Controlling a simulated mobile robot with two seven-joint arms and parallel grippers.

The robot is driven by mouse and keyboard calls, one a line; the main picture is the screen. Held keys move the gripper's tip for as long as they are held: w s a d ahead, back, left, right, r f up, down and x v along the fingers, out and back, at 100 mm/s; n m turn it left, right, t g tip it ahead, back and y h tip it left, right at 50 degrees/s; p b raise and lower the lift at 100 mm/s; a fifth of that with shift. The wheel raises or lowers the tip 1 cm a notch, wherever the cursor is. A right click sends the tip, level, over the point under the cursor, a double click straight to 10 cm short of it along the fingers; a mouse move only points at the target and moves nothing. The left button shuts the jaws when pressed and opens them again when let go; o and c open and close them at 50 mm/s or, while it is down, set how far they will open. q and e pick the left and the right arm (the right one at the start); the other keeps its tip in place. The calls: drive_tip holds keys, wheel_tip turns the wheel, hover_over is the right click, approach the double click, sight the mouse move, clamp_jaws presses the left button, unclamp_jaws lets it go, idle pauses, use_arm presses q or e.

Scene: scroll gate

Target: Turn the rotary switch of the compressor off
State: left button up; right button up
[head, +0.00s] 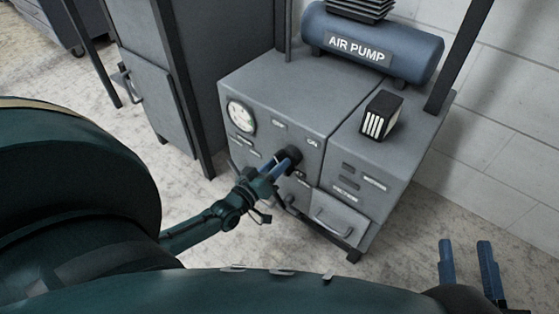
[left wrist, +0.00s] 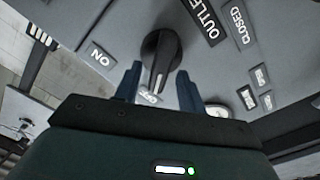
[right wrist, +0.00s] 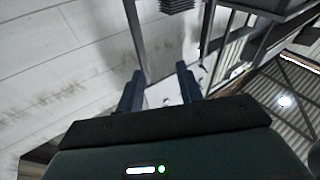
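The compressor's rotary switch, a black round knob with a raised grip, is on the front panel (head: 292,153). In the left wrist view the knob (left wrist: 160,55) has a white line on its grip, pointing down in the picture toward the OFF label (left wrist: 150,97). The ON label (left wrist: 101,56) is to the left of the knob. My left gripper (left wrist: 160,80) is at the knob, its fingers on either side of the grip, apparently with small gaps; contact is not clear. My right gripper (head: 467,262) is open and empty, away from the panel at the lower right.
The grey compressor cabinet (head: 290,85) carries a blue AIR PUMP tank (head: 370,45) and a small black box (head: 381,116). A round gauge (head: 241,116) is left of the switch, a drawer handle (head: 335,222) below. A grey locker (head: 150,95) stands left. Floor at right is clear.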

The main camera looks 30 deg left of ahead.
use_arm(q)
drive_tip(key=s+p, duration=0.2)
drive_tip(key=s, duration=0.9)
drive_tip(key=shift+s+a+p, duration=0.15)
drive_tip(key=shift+a+p, duration=0.2)
drive_tip(key=shift+a, duration=0.1)
use_arm(e)
drive_tip(key=shift+s+d+f+n+h, duration=0.25)
drive_tip(key=shift+d+f+n+h, duration=0.05)
drive_tip(key=shift+f, duration=0.1)
